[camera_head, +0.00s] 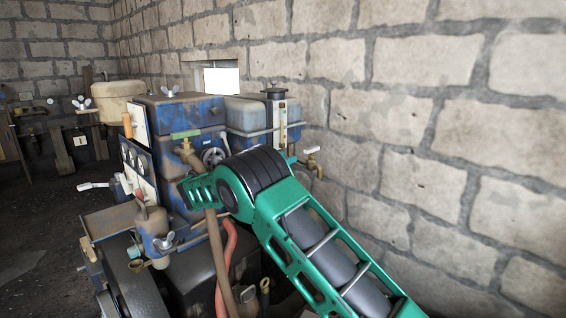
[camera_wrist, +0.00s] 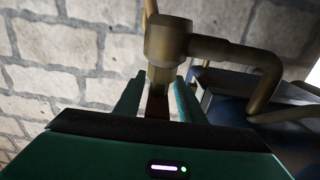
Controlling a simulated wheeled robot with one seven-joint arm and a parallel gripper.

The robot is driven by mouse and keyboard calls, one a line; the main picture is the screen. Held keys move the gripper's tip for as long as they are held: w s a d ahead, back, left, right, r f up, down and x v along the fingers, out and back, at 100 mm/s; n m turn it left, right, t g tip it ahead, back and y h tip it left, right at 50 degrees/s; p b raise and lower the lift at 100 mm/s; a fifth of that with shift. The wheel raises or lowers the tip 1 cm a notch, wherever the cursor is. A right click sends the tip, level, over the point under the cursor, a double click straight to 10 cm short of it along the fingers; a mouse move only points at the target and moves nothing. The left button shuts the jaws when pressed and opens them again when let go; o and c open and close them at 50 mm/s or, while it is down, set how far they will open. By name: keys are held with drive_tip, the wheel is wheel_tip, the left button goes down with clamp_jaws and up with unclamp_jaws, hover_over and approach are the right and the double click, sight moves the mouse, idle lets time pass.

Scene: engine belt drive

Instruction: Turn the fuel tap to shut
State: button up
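A brass tap body (camera_wrist: 168,38) with a bent pipe (camera_wrist: 262,70) going off to its right fills the upper middle of the wrist view. A narrow dark reddish piece (camera_wrist: 157,106), perhaps its lever, shows below the brass stem. My gripper (camera_wrist: 158,92) has its two green fingers apart, one on each side of this piece, with narrow gaps visible. In the head view, a brass tap (camera_head: 312,164) sticks out beside the wall, right of the blue tank; I cannot tell whether it is the same one.
The blue engine (camera_head: 180,108) and the smaller blue tank (camera_head: 249,114) stand close to the stone wall (camera_head: 420,110). A green-handled lever (camera_head: 186,135), a brown pipe (camera_head: 216,262) and a red hose (camera_head: 229,262) are near my arm. Open floor (camera_head: 35,225) lies at the left.

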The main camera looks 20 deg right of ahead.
drive_tip(key=v, duration=1)
drive_tip(key=shift+a, duration=0.4)
drive_tip(key=shift+s, duration=0.1)
